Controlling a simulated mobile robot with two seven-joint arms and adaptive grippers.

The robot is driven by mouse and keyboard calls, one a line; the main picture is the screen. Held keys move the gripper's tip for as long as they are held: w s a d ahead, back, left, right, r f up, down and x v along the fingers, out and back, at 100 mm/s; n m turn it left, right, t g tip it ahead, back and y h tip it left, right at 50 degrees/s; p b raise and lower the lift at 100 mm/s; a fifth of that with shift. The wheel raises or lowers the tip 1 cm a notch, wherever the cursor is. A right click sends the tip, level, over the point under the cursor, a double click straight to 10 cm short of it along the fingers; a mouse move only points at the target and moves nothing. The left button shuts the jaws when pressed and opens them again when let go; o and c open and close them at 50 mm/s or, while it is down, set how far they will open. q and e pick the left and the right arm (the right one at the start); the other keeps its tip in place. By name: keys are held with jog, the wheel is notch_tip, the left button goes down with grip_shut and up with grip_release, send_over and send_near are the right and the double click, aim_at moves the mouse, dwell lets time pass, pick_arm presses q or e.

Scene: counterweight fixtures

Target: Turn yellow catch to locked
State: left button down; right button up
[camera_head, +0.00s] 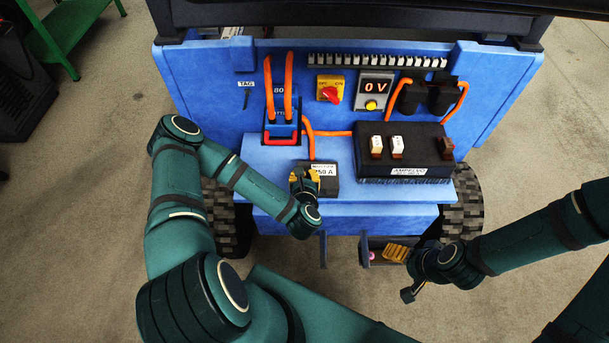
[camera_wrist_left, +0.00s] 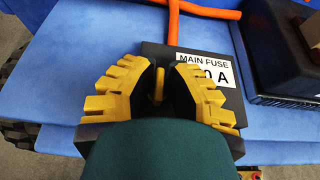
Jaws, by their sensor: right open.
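The yellow catch (camera_wrist_left: 158,84) stands up from the dark main fuse box (camera_wrist_left: 235,120), beside its white "MAIN FUSE" label. In the head view the fuse box (camera_head: 329,188) sits on the blue ledge, partly covered by my left arm. My left gripper (camera_wrist_left: 160,88) is over the box, its yellow ribbed fingers on either side of the catch. I cannot tell whether its dark inner pads touch the catch. The catch is not clear in the head view, where my left gripper (camera_head: 303,182) hides it. My right gripper (camera_head: 396,254) is open, low by a small compartment.
A black fuse block (camera_head: 402,150) stands right of the main fuse box. A small open compartment (camera_head: 366,243) with a pink item lies below the ledge.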

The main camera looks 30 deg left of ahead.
pick_arm(q)
jog(key=shift+m+h, duration=0.3)
jog(key=shift+h, duration=0.1)
jog(key=m+h, duration=0.1)
jog(key=m+t+h, duration=0.1)
jog(key=h, duration=0.1)
jog(key=shift+s+a+f+m+b, duration=0.1)
jog(key=shift+a+m+b, duration=0.05)
jog(key=shift+m+b, duration=0.2)
jog(key=m+h, duration=0.4)
jog(key=h, duration=0.1)
jog(key=shift+m, duration=0.25)
jog(key=m+g+h, duration=0.2)
jog(key=m+h, duration=0.2)
jog(key=h, duration=0.1)
jog(key=shift+m, duration=0.3)
jog(key=shift+m+g+h+p, duration=0.55)
jog(key=shift+m+g+h, duration=1.05)
jog(key=shift+m+g, duration=0.25)
jog(key=shift+m, duration=0.25)
jog(key=c, duration=1.1)
grip_release()
